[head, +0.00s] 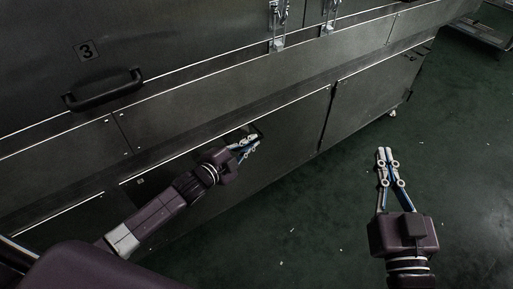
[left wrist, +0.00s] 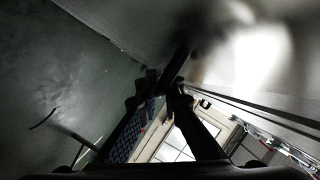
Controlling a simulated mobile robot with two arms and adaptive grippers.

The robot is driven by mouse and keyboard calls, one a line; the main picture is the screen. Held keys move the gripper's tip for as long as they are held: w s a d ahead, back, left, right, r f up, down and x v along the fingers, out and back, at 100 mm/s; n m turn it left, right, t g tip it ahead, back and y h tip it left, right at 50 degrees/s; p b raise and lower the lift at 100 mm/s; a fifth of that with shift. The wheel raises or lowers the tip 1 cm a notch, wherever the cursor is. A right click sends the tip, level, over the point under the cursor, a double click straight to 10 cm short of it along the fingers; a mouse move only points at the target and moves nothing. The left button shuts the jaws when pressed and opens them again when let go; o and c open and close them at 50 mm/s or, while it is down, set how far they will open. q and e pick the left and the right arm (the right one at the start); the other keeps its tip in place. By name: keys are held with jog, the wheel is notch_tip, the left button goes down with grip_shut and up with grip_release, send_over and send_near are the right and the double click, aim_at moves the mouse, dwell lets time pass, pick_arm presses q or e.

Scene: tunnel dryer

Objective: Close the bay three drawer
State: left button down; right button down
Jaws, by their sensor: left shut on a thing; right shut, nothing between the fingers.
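The drawer (head: 283,139) is a wide dark panel low on the dark machine, with a pale line along its top edge and a dark band above it. I cannot tell how far it stands out. My left gripper (head: 248,143) is at the small dark drawer handle (head: 256,133) and shut on it, its fingers hiding most of it. In the left wrist view the fingers (left wrist: 165,82) close around a dark bar, the handle (left wrist: 178,62). My right gripper (head: 384,151) is shut and empty, over the floor away from the drawer.
A plate marked 3 (head: 86,50) and a large black handle (head: 104,91) are on the upper panel. Metal latches (head: 278,28) hang at the top. Another lower panel (head: 372,98) lies right of the drawer. The green floor (head: 315,215) in front is mostly clear, with small scraps.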

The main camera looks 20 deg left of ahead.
aim_at(220, 135)
pick_arm(q)
jog(key=shift+w+a+r, duration=0.1)
jog(key=shift+w+a, duration=0.05)
jog(key=shift+a, duration=0.15)
jog(key=c, duration=2.4)
grip_release()
jog(key=shift+s, duration=0.25)
jog(key=v, duration=1.1)
jog(key=shift+s+a+r, duration=0.1)
jog(key=shift+s+r, duration=0.05)
jog(key=shift+s, duration=0.1)
